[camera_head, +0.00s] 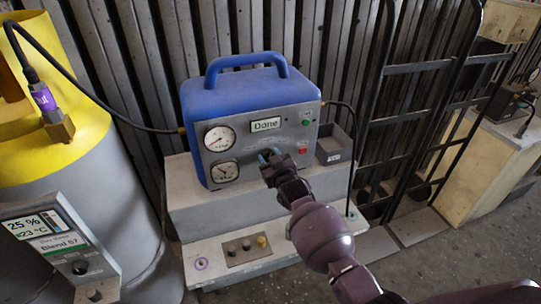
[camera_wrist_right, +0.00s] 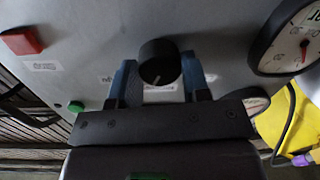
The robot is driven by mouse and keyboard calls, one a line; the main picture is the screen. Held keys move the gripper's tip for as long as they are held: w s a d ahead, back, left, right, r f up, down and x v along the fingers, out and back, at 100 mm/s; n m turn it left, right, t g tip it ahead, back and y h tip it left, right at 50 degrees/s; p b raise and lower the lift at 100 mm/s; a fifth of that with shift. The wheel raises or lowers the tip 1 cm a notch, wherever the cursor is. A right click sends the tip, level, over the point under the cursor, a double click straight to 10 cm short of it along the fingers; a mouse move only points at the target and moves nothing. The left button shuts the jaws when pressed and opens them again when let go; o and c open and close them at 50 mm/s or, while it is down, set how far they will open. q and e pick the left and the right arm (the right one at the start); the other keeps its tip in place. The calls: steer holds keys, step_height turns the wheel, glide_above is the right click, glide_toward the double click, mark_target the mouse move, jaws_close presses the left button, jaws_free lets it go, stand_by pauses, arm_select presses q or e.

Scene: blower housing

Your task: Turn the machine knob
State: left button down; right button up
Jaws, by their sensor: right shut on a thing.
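The blue machine (camera_head: 250,95) has a grey front panel with two round dial gauges at its left and a small screen (camera_head: 265,124) reading "Done". The black machine knob (camera_wrist_right: 159,60) shows in the wrist view, with a pale pointer line on it. In the head view my right gripper (camera_head: 269,156) is at the panel below the screen and hides the knob. In the wrist view, the blue fingers of my right gripper (camera_wrist_right: 159,78) stand on both sides of the knob, shut on it. My left gripper is not in view.
A red switch (camera_head: 302,150) and a green button (camera_head: 306,122) are on the panel right of my gripper. A grey stepped bench (camera_head: 200,212) carries the machine. A yellow-topped tank (camera_head: 85,150) with a "25 %" display stands left. A black hand truck (camera_head: 400,125) stands right.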

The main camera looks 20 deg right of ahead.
steer(key=n, duration=0.7)
steer(key=n+h+b, duration=0.1)
steer(key=n, duration=0.7)
steer(key=shift+a+f+h, duration=0.15)
steer(key=shift+a+h, duration=0.05)
steer(key=shift+h, duration=0.1)
steer(key=shift+n, duration=0.3)
steer(key=o, duration=0.9)
